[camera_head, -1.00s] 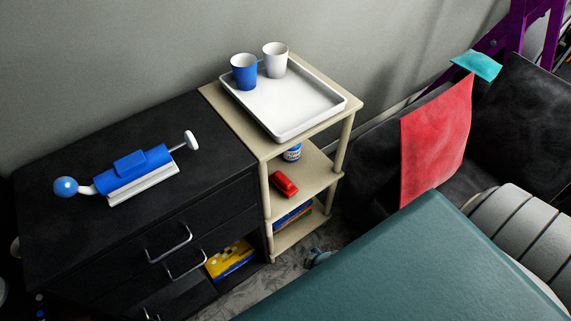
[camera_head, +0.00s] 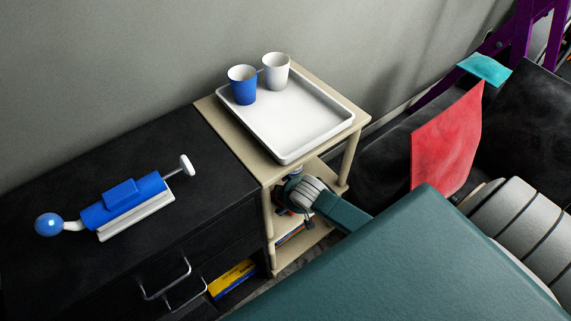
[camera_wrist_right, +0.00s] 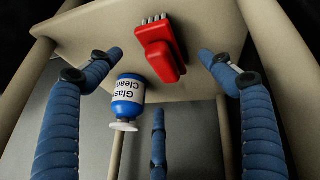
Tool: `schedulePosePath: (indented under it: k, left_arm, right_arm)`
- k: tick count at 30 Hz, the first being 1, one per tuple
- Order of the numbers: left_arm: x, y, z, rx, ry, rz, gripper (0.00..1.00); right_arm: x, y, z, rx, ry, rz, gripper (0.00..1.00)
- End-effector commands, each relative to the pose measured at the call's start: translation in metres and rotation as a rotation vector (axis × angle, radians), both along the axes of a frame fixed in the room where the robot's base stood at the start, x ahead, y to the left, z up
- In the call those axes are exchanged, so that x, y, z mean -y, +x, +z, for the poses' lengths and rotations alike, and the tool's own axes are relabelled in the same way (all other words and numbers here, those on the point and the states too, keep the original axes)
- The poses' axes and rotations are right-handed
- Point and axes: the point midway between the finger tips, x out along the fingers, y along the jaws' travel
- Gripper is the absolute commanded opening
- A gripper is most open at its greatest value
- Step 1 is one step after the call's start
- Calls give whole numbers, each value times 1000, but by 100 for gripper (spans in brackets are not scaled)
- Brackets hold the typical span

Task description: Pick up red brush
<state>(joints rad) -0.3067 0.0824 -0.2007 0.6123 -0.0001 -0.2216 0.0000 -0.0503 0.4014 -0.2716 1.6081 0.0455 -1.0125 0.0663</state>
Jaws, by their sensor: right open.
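The red brush (camera_wrist_right: 161,52), with pale bristles at one end, lies on the middle shelf (camera_wrist_right: 90,28) in the right wrist view, which shows the scene upside down. My right gripper (camera_wrist_right: 160,62) is open, with blue-grey fingers spread on either side of the brush and a third finger below it in the picture. No finger visibly touches it. In the head view my right gripper (camera_head: 297,190) reaches into the shelf unit and hides the brush. My left gripper is not in view.
A blue-and-white glass cleaner bottle (camera_wrist_right: 127,97) stands close to the brush, near a finger. Shelf posts (camera_head: 349,160) flank the opening. Above, a white tray (camera_head: 318,127) holds a blue cup (camera_head: 242,86) and a white cup (camera_head: 276,72). A black cabinet (camera_head: 200,150) stands at left.

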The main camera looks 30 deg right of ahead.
Motion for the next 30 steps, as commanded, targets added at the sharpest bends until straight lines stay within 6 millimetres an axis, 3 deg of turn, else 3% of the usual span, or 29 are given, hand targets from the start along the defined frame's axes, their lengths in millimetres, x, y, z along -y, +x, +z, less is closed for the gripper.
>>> schedulePosePath:
  k: [12,21,29,30]
  left_arm:
    - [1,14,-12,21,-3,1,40]
    - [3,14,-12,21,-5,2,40]
    - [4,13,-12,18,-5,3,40]
    - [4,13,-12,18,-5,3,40]
  right_arm:
    - [8,27,-49,0,0,0,81]
    - [8,29,-52,0,1,0,81]
    - [9,28,-52,-1,0,1,31]
    - [9,28,-52,-1,0,1,28]
